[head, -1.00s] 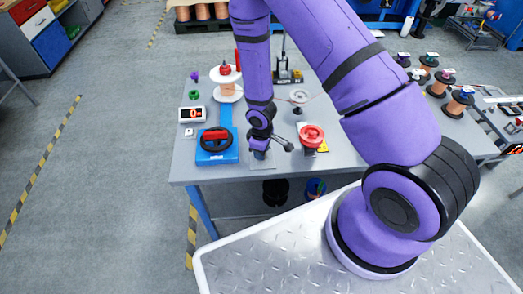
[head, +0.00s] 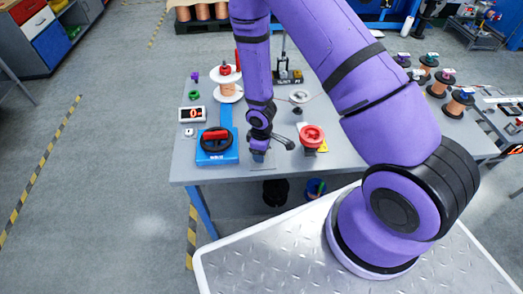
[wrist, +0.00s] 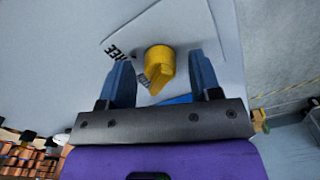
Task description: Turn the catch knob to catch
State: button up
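The yellow catch knob (wrist: 160,66) shows in the wrist view on a pale plate (wrist: 190,22) with partly readable black lettering beside it. The knob's pointed end faces toward my gripper's palm in that picture. My gripper (wrist: 162,72) is open, with one blue finger on each side of the knob and a visible gap on both sides. In the head view my gripper (head: 261,152) is low over the front of the table, and the knob is hidden there.
A blue unit with a black and red handwheel (head: 215,139) stands left of my gripper. A red knob (head: 311,135) stands close on the right. A small display (head: 192,114) and a copper spool (head: 228,88) are farther back. The table (head: 345,152) is bare at front right.

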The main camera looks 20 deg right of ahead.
notch_tip(320, 180, up, 11)
dwell(0.8)
dwell(0.4)
jog(key=s+d+r+m+t+h, duration=0.1)
jog(key=d+r+m+t, duration=0.15)
jog(key=r, duration=1.05)
jog(key=s+d+r+m+t, duration=0.1)
jog(key=s+d+r+m, duration=0.15)
jog(key=r, duration=1.05)
jog(key=s+d+r+m+t+y, duration=0.1)
jog(key=s+r+m, duration=0.4)
jog(key=s+r, duration=1.1)
jog(key=shift+s+d+t, duration=0.35)
jog(key=shift+s+d, duration=0.15)
jog(key=shift+s, duration=0.3)
